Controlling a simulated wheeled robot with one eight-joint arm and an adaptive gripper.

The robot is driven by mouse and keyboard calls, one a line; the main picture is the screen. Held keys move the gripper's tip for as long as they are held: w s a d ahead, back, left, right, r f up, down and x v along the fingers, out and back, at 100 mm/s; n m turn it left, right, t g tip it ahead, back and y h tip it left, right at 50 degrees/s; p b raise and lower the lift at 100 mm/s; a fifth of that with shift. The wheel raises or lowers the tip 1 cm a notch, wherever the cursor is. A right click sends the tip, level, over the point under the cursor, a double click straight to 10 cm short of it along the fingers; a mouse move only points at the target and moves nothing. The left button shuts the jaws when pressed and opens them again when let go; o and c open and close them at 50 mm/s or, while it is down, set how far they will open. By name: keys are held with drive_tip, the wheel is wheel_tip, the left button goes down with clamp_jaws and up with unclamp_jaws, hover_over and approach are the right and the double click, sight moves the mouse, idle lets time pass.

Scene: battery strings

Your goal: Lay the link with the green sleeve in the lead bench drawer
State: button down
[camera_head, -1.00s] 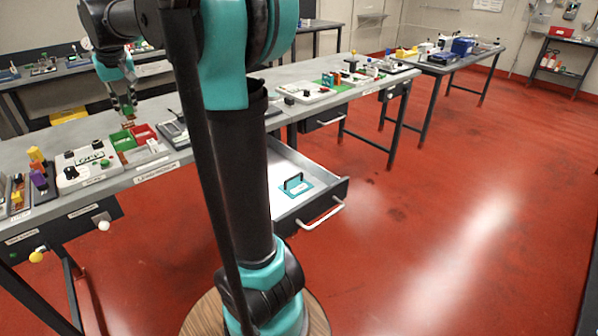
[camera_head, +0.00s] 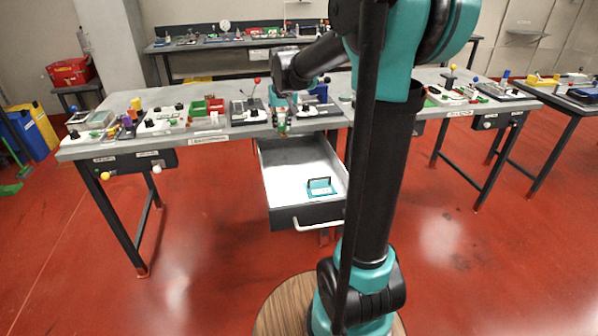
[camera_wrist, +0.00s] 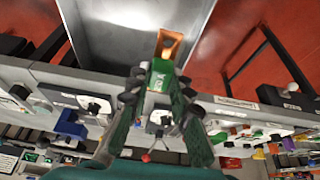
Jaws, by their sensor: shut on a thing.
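My gripper (camera_head: 282,125) is at the bench's front edge, above the back end of the open drawer. In the wrist view my gripper (camera_wrist: 160,88) is shut on the link with the green sleeve (camera_wrist: 160,77). The link's bare copper-coloured end (camera_wrist: 168,45) points out past the fingertips toward the drawer. In the head view the link is small and partly hidden by the fingers. The drawer (camera_head: 283,185) is pulled out, with a pale floor; its grey inside (camera_wrist: 120,30) also shows in the wrist view. The link appears to be above the drawer, not touching its floor.
A teal-edged piece with a dark handle (camera_head: 320,187) lies in the drawer's front right part. Green and red bins (camera_head: 207,107) and a device with a red-knobbed lever (camera_head: 247,108) stand on the bench (camera_head: 180,143). Much of the drawer floor is clear.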

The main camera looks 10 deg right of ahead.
sight(283, 177)
wheel_tip(283, 177, down, 20)
drive_tip(key=shift+f, duration=0.15)
idle(0.4)
drive_tip(key=shift+f, duration=0.15)
drive_tip(key=c, duration=1.4)
unclamp_jaws()
drive_tip(key=shift+o, duration=0.2)
drive_tip(key=v, duration=1.2)
drive_tip(key=shift+r, duration=0.25)
